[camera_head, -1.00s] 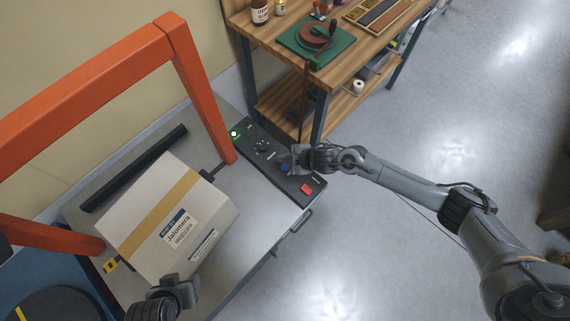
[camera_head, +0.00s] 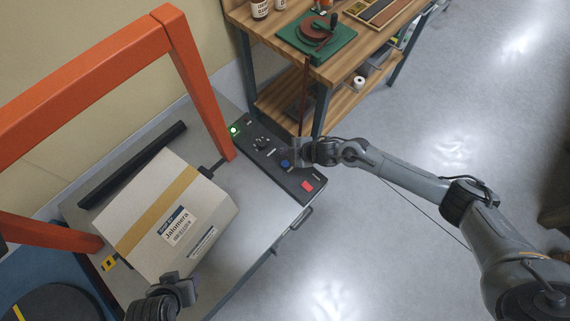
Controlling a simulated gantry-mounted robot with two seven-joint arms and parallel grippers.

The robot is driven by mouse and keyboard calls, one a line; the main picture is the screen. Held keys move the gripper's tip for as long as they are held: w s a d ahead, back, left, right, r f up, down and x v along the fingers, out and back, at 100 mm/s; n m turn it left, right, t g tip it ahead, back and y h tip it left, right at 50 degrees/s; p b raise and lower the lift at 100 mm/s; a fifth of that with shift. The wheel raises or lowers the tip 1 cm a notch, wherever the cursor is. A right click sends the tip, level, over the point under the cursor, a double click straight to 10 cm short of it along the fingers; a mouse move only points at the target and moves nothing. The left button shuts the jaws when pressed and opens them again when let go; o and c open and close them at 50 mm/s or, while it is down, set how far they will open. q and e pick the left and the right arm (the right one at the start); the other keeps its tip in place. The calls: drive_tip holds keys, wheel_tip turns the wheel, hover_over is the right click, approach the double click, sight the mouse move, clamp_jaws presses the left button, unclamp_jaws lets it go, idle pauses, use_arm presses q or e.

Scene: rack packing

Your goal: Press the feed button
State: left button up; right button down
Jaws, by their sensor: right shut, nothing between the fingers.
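A black control panel (camera_head: 258,146) runs along the right end of the grey machine bed. It carries a lit green light (camera_head: 234,130), a black knob (camera_head: 262,143), a blue button (camera_head: 285,163) and a red square button (camera_head: 308,186). The labels are too small to read, so which button is the feed button cannot be told. My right gripper (camera_head: 297,151) is shut and empty, just above and right of the blue button; contact is not visible. My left gripper (camera_head: 184,288) is at the bottom, by the carton's near edge; its finger opening is unclear.
A taped carton (camera_head: 172,215) labelled Jalomera lies on the bed (camera_head: 262,222) under an orange frame (camera_head: 190,75). A wooden workbench (camera_head: 350,60) with a green-based turntable and jars stands behind the panel.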

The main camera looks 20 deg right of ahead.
drive_tip(key=b, duration=0.5)
hover_over(287, 165)
wheel_tip(287, 165, down, 5)
drive_tip(key=shift+f, duration=0.2)
drive_tip(key=shift+f+b, duration=0.35)
drive_tip(key=shift+f, duration=0.5)
idle(0.4)
idle(0.5)
drive_tip(key=shift+f, duration=0.15)
drive_tip(key=shift+f, duration=0.3)
